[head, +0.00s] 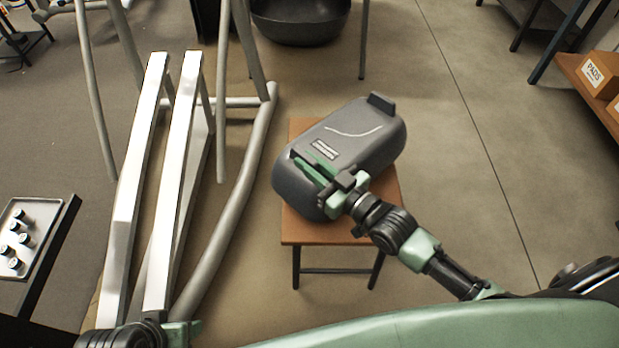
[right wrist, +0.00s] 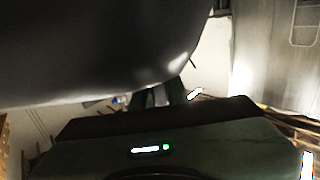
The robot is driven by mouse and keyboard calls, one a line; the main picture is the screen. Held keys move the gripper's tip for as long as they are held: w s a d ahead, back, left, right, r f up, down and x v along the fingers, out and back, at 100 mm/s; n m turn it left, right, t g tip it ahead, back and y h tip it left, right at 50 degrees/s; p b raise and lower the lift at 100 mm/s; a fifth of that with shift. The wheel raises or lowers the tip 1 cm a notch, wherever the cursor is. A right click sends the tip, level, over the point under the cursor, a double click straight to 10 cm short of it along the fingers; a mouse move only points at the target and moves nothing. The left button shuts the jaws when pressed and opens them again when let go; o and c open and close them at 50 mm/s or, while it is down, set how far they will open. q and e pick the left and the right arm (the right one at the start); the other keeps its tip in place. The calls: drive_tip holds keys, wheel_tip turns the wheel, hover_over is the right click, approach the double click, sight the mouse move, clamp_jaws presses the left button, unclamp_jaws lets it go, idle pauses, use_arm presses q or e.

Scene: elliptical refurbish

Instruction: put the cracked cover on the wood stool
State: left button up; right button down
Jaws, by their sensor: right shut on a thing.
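The cracked cover (head: 350,140) is a dark grey rounded shell with a pale curved crack line and a small label on its top. It is over the wood stool (head: 310,232), which has a brown square seat and dark legs. I cannot tell whether the cover touches the seat. My right gripper (head: 326,172) is shut on the cover's near left part. In the right wrist view the cover (right wrist: 100,45) fills the upper left, and the fingers are mostly hidden. My left gripper is not clearly in view; only part of my left arm shows at the bottom left.
White and grey machine rails (head: 178,170) stand left of the stool. A black tub (head: 300,20) is behind it. A tray with several small parts (head: 25,232) is at the far left. A shelf with a box marked PADS (head: 597,75) is at right. Floor right of the stool is clear.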

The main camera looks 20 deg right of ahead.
drive_tip(key=shift+f+b, duration=0.8)
drive_tip(key=shift+f, duration=1.4)
use_arm(q)
drive_tip(key=shift+x, duration=0.8)
drive_tip(key=shift+w+d, duration=0.1)
drive_tip(key=shift+w, duration=0.05)
use_arm(e)
drive_tip(key=c, duration=1.4)
unclamp_jaws()
drive_tip(key=shift+f, duration=0.1)
